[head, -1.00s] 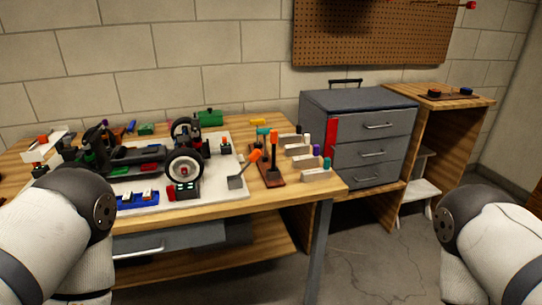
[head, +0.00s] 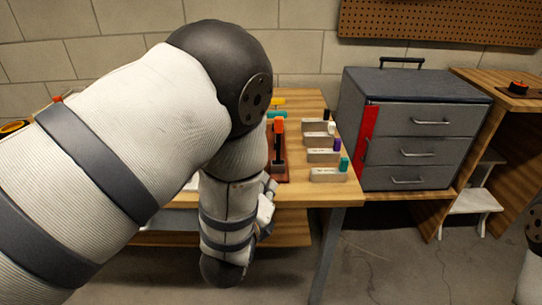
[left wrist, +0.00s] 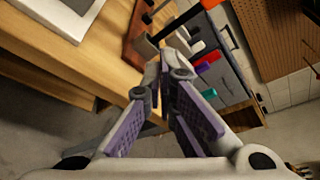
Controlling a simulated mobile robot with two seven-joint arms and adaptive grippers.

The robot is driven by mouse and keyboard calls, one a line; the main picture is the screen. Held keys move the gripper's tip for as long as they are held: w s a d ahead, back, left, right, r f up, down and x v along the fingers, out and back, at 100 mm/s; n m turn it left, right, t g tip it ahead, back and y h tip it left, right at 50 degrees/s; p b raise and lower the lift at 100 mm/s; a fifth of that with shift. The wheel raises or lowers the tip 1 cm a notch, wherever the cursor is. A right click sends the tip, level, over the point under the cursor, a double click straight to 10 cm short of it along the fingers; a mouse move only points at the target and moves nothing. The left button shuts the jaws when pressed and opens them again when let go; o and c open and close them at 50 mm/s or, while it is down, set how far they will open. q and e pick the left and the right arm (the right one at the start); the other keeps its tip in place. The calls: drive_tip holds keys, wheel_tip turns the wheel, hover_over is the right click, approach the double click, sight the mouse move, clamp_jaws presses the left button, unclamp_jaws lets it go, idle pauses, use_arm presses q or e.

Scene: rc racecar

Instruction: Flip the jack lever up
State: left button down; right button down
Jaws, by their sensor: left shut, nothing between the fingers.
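A black lever with an orange top (head: 279,140) stands on a red-brown base (head: 284,175) on the workbench. I take it for the jack lever. In the left wrist view, a black bar (left wrist: 187,19) and a grey block (left wrist: 145,45) show by the brown base (left wrist: 138,22). My left gripper (head: 270,186) is partly hidden by its own arm, low at the base's front end. In the left wrist view, its fingers (left wrist: 165,58) are shut and empty, with the tips close to the grey block and bar. Contact cannot be told. My right gripper is out of view.
Grey blocks with coloured pegs (head: 329,174) stand in a row right of the lever. A grey drawer cabinet (head: 415,120) is farther right. My left arm hides most of the workbench (head: 300,195), including the car. Floor is open in front of the cabinet.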

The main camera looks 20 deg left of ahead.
sight(277, 160)
use_arm(q)
drive_tip(key=shift+s+a, duration=0.1)
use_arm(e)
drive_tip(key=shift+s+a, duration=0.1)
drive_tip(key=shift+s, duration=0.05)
